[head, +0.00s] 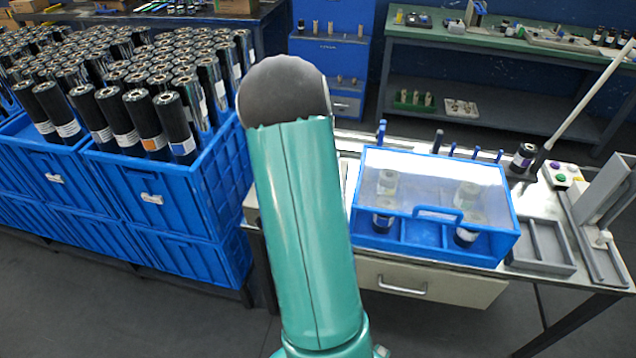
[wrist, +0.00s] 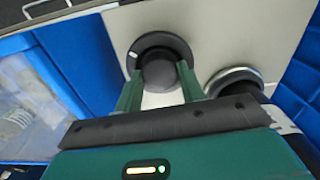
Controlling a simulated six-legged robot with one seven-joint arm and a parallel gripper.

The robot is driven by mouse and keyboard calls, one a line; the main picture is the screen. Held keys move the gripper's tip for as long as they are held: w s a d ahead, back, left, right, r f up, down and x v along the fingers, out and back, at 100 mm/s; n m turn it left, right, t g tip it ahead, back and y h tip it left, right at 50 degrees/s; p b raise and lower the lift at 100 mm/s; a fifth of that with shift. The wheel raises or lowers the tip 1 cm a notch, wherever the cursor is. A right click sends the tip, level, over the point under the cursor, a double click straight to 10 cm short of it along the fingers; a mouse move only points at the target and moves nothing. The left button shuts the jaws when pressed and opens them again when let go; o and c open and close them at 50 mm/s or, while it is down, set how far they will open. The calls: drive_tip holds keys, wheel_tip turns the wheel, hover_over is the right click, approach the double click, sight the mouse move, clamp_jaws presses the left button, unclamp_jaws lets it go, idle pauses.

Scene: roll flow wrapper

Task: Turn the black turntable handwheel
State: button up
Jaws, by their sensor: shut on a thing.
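The black handwheel (wrist: 150,44) shows in the wrist view as a dark round disc with a raised hub and a small white mark on its left rim. It sits on a pale panel. My gripper (wrist: 158,78) has two green fingers, one on each side of the hub, and is shut on the handwheel. The fingers and the gripper body hide part of its near side. In the head view my arm stands in the middle, and neither the handwheel nor my gripper can be made out.
A dark round part with a silver rim (wrist: 236,76) sits close to the right finger. A clear-lidded blue box (head: 436,246) stands on the bench, right of my arm. Blue crates (head: 150,196) packed with dark rolls (head: 147,118) stand on the left. A green-topped bench (head: 480,42) is behind.

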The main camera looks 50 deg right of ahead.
drive_tip(key=shift+n, duration=0.5)
drive_tip(key=o, duration=1)
drive_tip(key=shift+r, duration=0.1)
wheel_tip(320, 180, up, 14)
drive_tip(key=shift+f, duration=0.2)
drive_tip(key=shift+a, duration=0.1)
